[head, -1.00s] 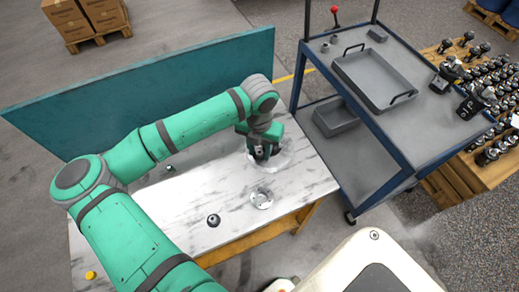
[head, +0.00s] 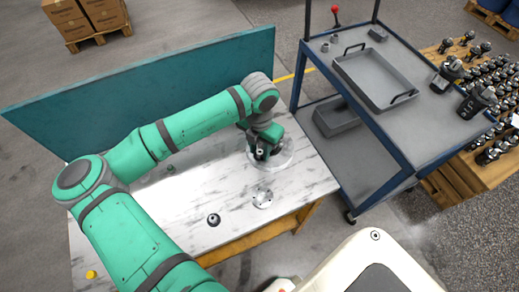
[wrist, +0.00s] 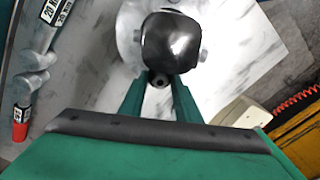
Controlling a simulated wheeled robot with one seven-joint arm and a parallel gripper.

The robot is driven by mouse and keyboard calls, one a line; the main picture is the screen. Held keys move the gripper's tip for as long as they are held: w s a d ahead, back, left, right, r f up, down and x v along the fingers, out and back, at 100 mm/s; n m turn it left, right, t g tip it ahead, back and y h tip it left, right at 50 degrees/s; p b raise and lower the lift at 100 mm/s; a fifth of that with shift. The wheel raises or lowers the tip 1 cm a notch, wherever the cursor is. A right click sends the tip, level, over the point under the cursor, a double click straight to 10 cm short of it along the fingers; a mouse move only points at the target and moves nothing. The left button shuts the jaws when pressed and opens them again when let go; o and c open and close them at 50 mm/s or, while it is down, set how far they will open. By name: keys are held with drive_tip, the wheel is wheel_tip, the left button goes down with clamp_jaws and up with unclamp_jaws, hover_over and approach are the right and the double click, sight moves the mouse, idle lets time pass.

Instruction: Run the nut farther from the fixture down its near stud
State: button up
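The dark, rounded motor body (wrist: 170,42) is at the top middle of the wrist view, on a pale round fixture (wrist: 128,40). Small metal pieces stick out at its left and right sides. A small dark round piece with a hole, which looks like a nut on the near stud (wrist: 158,80), sits at the motor's near side. My gripper (wrist: 160,82) has one green finger on each side of this piece; I cannot tell whether they press on it. In the head view my gripper (head: 262,152) is over the fixture's base (head: 284,160), and the arm hides most of the motor.
The marble-topped table (head: 190,205) also holds a silver flanged part (head: 262,197) and a dark round part (head: 213,220). A teal panel (head: 70,115) stands along the back. A blue cart (head: 425,125) with a tray (head: 375,80) is to the right. The table's front left is fairly clear.

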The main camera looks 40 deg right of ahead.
drive_tip(key=shift+r, duration=0.3)
drive_tip(key=n, duration=0.5)
idle(0.5)
clamp_jaws()
drive_tip(key=m, duration=0.6)
drive_tip(key=shift+f, duration=0.1)
unclamp_jaws()
